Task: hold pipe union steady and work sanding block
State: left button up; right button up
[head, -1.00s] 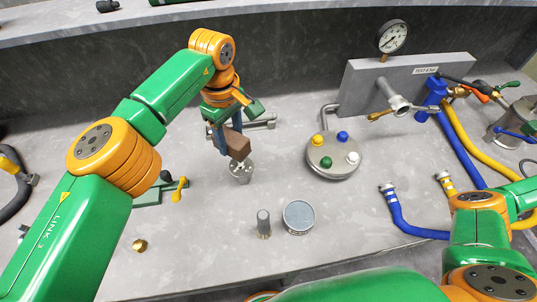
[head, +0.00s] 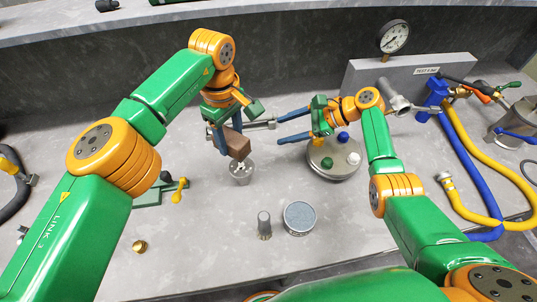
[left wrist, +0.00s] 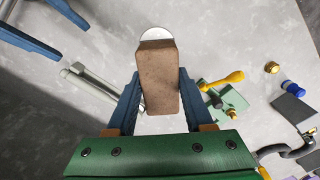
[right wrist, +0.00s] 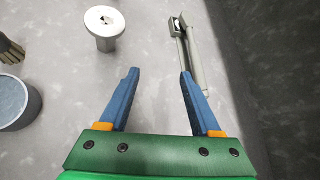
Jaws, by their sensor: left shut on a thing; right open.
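A brown sanding block (head: 238,145) is gripped in my left gripper (head: 226,139), just above the metal pipe union. It also shows between the fingers in the left wrist view (left wrist: 157,85). The pipe union (head: 241,172), a pale flanged disc on a short stem, stands upright on the bench. The block partly covers it in the left wrist view (left wrist: 156,34); I cannot tell whether they touch. My right gripper (head: 279,130) is open and empty, to the right of the union and apart from it. In the right wrist view the union (right wrist: 103,22) is at upper left, outside the fingers.
A grey bar-like fitting (head: 262,124) lies behind the grippers. A round plate with coloured knobs (head: 330,165) is partly under my right arm. Hoses (head: 468,170) lie at right.

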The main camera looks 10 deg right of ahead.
aim_at(248, 171)
jog(key=s+a+f+g, duration=0.1)
jog(key=s+a, duration=0.1)
jog(key=s+a+g, duration=0.2)
jog(key=s+a+f+g, duration=0.1)
jog(key=a, duration=0.1)
jog(key=shift+s+f+n, duration=0.3)
jog(key=shift+s+f, duration=0.05)
jog(key=shift+s, duration=0.05)
jog(key=shift+s+a+f+g, duration=0.1)
jog(key=shift+a+f+g, duration=0.1)
jog(key=shift+a+g, duration=0.1)
jog(key=x, duration=0.7)
jog(key=shift+f, duration=0.2)
jog(key=shift+d, duration=0.1)
grip_shut()
jog(key=shift+o, duration=0.8)
grip_release()
grip_shut()
